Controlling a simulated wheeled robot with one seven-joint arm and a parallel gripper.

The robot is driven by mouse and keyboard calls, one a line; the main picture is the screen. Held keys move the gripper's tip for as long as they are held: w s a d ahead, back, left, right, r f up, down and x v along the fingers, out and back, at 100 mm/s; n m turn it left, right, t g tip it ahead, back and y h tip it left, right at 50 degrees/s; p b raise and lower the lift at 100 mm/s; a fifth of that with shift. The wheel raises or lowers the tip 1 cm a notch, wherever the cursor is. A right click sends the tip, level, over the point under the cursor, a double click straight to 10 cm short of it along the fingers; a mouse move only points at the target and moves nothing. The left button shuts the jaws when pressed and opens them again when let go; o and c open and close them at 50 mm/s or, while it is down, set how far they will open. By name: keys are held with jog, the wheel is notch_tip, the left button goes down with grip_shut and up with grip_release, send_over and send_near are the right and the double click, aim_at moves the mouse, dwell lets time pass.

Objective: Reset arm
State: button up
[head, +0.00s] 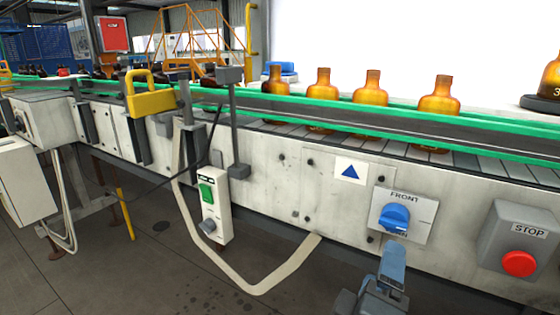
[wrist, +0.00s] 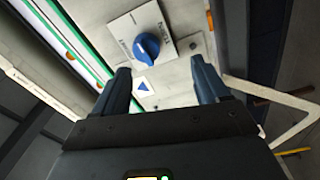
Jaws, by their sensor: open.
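My gripper (wrist: 160,85) is open and empty in the wrist view, its two dark blue fingers spread apart. A blue rotary knob (wrist: 147,46) on a white plate (wrist: 126,27) shows beyond the fingertips. In the head view my gripper (head: 393,262) is at the lower right, just below the blue knob (head: 394,218) on the plate marked FRONT. I cannot tell from these views how close the fingertips are to the panel.
A conveyor (head: 300,185) with green rails carries several amber bottles (head: 370,88). A grey box with a red STOP button (head: 519,264) is to the right of the knob. A control box with a green button (head: 207,192) and a loose hose (head: 255,288) hang at the left.

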jog(key=s+f+g+y+p, duration=0.1)
jog(key=s+f+y+p, duration=0.3)
jog(key=s, duration=0.5)
jog(key=s+f+y+p, duration=0.2)
jog(key=s+f+y, duration=0.3)
jog(key=s, duration=0.3)
jog(key=s+d+r+m+p, duration=0.2)
jog(key=s+r+m, duration=0.2)
jog(key=s, duration=0.4)
jog(key=s+d+r+m+y+p, duration=0.1)
jog(key=s+d+r+m+p, duration=0.1)
jog(key=s+r+m, duration=0.3)
jog(key=s+r, duration=0.2)
jog(key=s, duration=0.1)
jog(key=shift+s+d+r+p, duration=0.2)
jog(key=shift+r+p, duration=0.1)
jog(key=shift+p, duration=0.1)
